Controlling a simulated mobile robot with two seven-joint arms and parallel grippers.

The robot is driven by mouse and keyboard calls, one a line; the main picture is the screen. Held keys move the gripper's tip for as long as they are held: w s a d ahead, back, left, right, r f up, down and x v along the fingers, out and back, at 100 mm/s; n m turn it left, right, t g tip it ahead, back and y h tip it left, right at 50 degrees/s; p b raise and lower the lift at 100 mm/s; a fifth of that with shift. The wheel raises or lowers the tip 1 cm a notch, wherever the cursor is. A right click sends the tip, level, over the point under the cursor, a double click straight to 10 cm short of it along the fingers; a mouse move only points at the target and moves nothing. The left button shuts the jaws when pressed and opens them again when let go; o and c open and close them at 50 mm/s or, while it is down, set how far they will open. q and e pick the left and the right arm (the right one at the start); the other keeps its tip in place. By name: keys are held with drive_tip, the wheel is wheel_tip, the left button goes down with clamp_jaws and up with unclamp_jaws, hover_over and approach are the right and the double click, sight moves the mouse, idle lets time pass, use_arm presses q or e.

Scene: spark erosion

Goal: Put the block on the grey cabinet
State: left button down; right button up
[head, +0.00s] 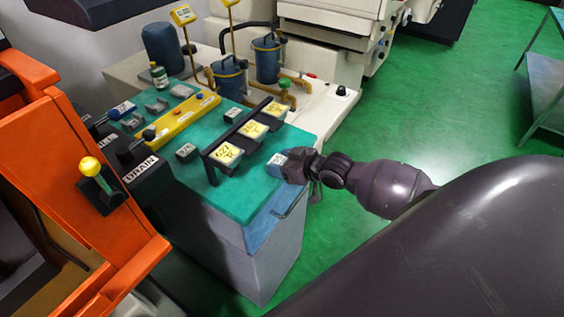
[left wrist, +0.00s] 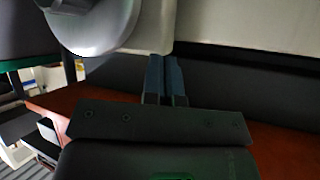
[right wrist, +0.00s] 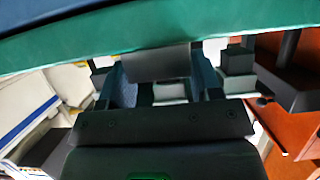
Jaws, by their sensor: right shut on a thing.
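My right gripper (head: 292,166) is at the right edge of the green top of the grey cabinet (head: 262,262). It is shut on a small block (head: 276,159) with a pale label. In the right wrist view, a grey block (right wrist: 156,62) sits between the two fingers, close to the green edge. I cannot tell whether the block rests on the top or hangs just above it. My left gripper is outside the head view. In the left wrist view its fingers (left wrist: 165,75) are together with nothing visible between them.
A black rack (head: 243,131) with yellow-labelled pieces stands beside the block. Other small blocks (head: 187,152), a yellow bar (head: 178,118) and a black DRAIN box (head: 140,170) crowd the left side. Blue canisters (head: 228,78) stand behind. Green floor is clear to the right.

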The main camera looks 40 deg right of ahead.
drive_tip(key=o, duration=0.9)
drive_tip(key=shift+f, duration=0.1)
drive_tip(key=shift+c, duration=0.2)
drive_tip(key=o, duration=0.4)
